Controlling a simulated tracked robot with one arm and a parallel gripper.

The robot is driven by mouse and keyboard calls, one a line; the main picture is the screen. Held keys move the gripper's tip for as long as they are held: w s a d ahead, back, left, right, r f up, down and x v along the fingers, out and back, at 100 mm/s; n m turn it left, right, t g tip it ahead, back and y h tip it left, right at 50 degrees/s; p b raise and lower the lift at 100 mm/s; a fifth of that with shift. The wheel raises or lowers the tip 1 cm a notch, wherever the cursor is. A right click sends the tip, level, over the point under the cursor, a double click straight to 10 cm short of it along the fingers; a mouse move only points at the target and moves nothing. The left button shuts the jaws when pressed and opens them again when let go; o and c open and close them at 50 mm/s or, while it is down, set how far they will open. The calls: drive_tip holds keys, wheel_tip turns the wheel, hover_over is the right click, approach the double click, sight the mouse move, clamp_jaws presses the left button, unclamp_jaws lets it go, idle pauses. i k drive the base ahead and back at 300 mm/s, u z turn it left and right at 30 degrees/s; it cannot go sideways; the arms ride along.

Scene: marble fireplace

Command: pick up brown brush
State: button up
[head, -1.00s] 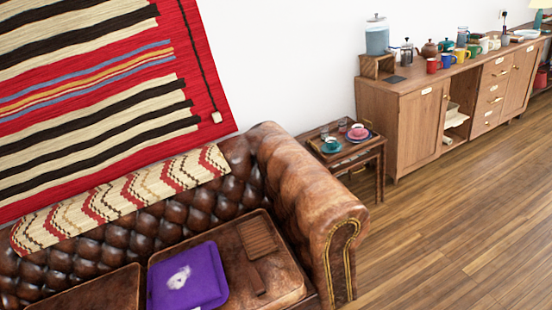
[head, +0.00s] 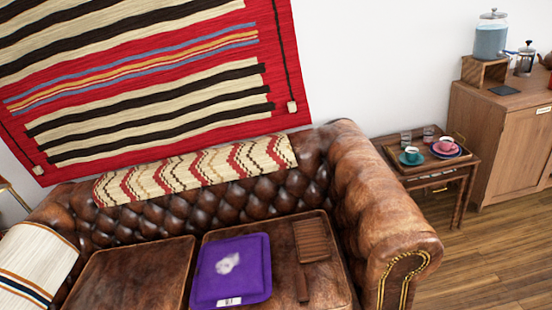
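A brown brush (head: 310,243) lies on the right seat cushion of the brown leather sofa (head: 385,215). It has a wide ribbed head at the top and a narrow handle pointing toward the bottom of the picture. A purple packet (head: 231,270) with a white mark and a label lies on the same cushion, just left of the brush, with a narrow gap between them. My gripper does not show in the head view.
The sofa's thick right arm stands beside the brush. A patterned throw (head: 200,170) lies over the backrest, and a cream striped cloth (head: 35,262) is at the left. A side table (head: 462,180) with cups and a wooden cabinet (head: 510,140) stand right. Wood floor (head: 490,250) is clear lower right.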

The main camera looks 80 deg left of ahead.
sight(300, 281)
drive_tip(key=u, duration=2.7)
drive_tip(key=i, duration=1)
drive_tip(key=u, duration=0.05)
